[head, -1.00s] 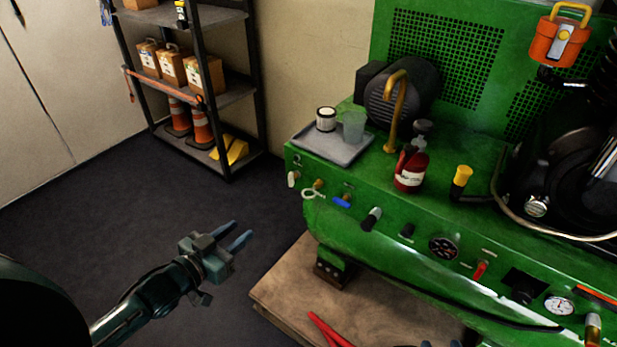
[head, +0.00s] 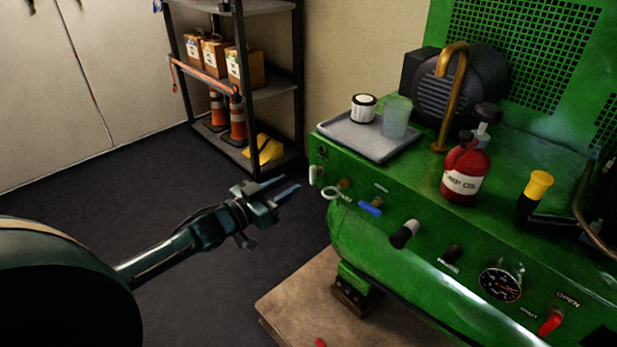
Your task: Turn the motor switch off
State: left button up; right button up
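The green machine (head: 375,268) carries a row of controls on its front edge. I cannot read for certain which one is the motor switch. A small black switch (head: 452,254) has a label under it that is too blurred to read. A black knob with a pale end (head: 404,234) sits left of it, and a red lever (head: 551,321) near a label "OPEN" sits far right. A blue handle (head: 370,208) and a white lever (head: 316,175) are at the left end. My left gripper (head: 287,185) is open and empty, left of the machine, touching nothing. My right gripper is out of view.
On the machine stand a grey tray (head: 362,143) with a jar and a cup, a red oil bottle (head: 466,176) and a yellow-capped fitting (head: 537,184). A shelf rack (head: 274,89) stands behind. The dark floor (head: 225,290) left of the machine is clear.

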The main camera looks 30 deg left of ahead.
aim_at(310, 172)
pick_arm(q)
jog(key=b+x, duration=0.1)
jog(key=x, duration=0.6)
jog(key=shift+w+d+b, duration=0.15)
jog(key=shift+w+b, duration=0.15)
jog(key=shift+w, duration=0.05)
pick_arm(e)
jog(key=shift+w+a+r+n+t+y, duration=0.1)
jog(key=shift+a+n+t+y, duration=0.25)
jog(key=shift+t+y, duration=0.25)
pick_arm(q)
jog(key=shift+c, duration=0.2)
grip_shut()
